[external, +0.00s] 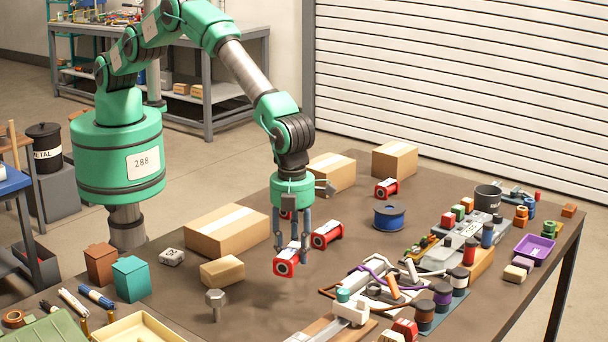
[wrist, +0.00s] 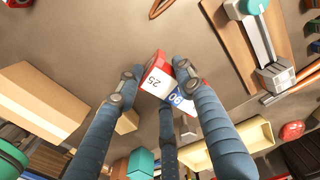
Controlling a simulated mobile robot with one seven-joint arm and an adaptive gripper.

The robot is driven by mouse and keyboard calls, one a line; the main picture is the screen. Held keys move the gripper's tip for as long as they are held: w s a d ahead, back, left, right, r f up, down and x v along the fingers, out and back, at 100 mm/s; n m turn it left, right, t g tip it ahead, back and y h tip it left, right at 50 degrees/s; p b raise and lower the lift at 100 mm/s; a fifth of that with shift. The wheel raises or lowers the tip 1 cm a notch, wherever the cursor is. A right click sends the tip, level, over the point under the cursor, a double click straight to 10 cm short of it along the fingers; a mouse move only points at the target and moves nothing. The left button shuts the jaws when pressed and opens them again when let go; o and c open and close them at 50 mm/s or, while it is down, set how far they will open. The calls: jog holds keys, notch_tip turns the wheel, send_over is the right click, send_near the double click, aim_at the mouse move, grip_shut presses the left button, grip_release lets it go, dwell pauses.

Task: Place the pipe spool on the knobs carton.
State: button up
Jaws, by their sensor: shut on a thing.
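My gripper (external: 291,250) is shut on a red piece with white labelled faces, which I take as the pipe spool (external: 286,264). In the wrist view the spool (wrist: 155,75) sits between the fingers, with "25" and another number on its faces. Cardboard cartons are on the table: a large one (external: 232,232) and a small one (external: 222,271) left of my gripper, and two at the back, (external: 333,175) and (external: 395,160) being their places. No lettering on them is readable, so I cannot tell which is the knobs carton.
Similar red pieces stand behind my gripper, one close by (external: 327,234) and one farther back (external: 387,188). A grey bolt (external: 216,302) stands at the front. Crowded parts fill the right side.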

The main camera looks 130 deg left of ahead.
jog(key=a+n, duration=0.1)
jog(key=a, duration=0.6)
jog(key=s+a+r+n+p, duration=0.1)
jog(key=a, duration=0.6)
jog(key=s+a+n+p, duration=0.1)
jog(key=a, duration=0.6)
jog(key=shift+s+a+r+n, duration=0.15)
jog(key=shift+a+r+n, duration=0.1)
jog(key=shift+a+n, duration=0.05)
jog(key=shift+c, duration=0.2)
jog(key=s+a+r+n+p, duration=0.15)
jog(key=s+a, duration=0.25)
jog(key=a, duration=0.6)
jog(key=s+a+n, duration=0.2)
jog(key=s+a, duration=0.1)
jog(key=a, duration=0.6)
jog(key=s+a+r+n+p, duration=0.2)
jog(key=s+a+n, duration=0.6)
jog(key=s+a, duration=2.1)
jog(key=shift+s+a+r+p, duration=0.15)
jog(key=shift+s+a+p, duration=0.15)
jog(key=shift+s+p, duration=0.75)
jog(key=shift+w+a, duration=0.1)
jog(key=shift+w, duration=0.15)
jog(key=p, duration=0.2)
send_over(378, 148)
jog(key=shift+s+a+f, duration=0.1)
jog(key=shift+a+f, duration=0.15)
jog(key=shift+f, duration=0.5)
